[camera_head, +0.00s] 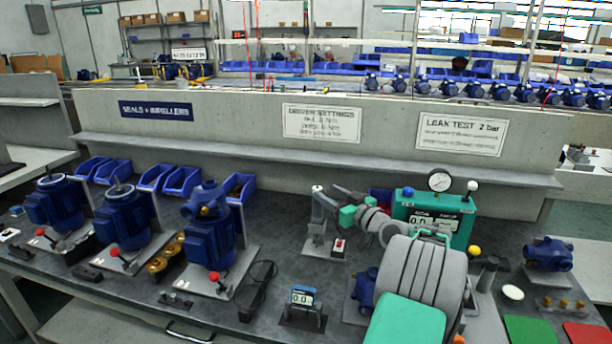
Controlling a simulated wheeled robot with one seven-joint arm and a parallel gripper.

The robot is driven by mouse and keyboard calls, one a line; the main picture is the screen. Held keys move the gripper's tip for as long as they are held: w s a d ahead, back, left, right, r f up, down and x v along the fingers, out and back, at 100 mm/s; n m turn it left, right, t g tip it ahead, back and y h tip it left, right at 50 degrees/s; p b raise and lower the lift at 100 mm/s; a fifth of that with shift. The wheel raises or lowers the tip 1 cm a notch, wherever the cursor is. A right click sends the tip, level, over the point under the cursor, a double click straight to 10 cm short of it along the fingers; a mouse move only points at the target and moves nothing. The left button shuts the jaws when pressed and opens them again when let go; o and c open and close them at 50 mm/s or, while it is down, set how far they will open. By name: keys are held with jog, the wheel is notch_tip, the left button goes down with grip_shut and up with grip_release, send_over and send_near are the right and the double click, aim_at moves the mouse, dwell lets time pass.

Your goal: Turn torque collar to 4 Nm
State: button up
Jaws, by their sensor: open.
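My grey and green arm reaches from the lower right toward the middle of the bench. My gripper (325,200) is at its far end, small in the view. It is open, close to a slim grey upright tool (317,222) that looks like the driver in its stand. The tool's collar and any scale on it are too small to make out. I cannot tell whether the jaws are around the collar or beside it. A small blue and white display (303,297) on a dark stand in front reads 0.0.
Blue pumps (208,240) on plates stand at left, with blue bins (182,181) behind. A green leak test box (434,212) with a gauge stands right of my gripper, behind my arm. A driver settings sign (321,123) hangs behind.

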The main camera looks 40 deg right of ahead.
jog(key=w, duration=0.8)
jog(key=shift+w+p, duration=0.2)
jog(key=shift+p, duration=0.15)
grip_shut()
jog(key=shift+a+f, duration=0.1)
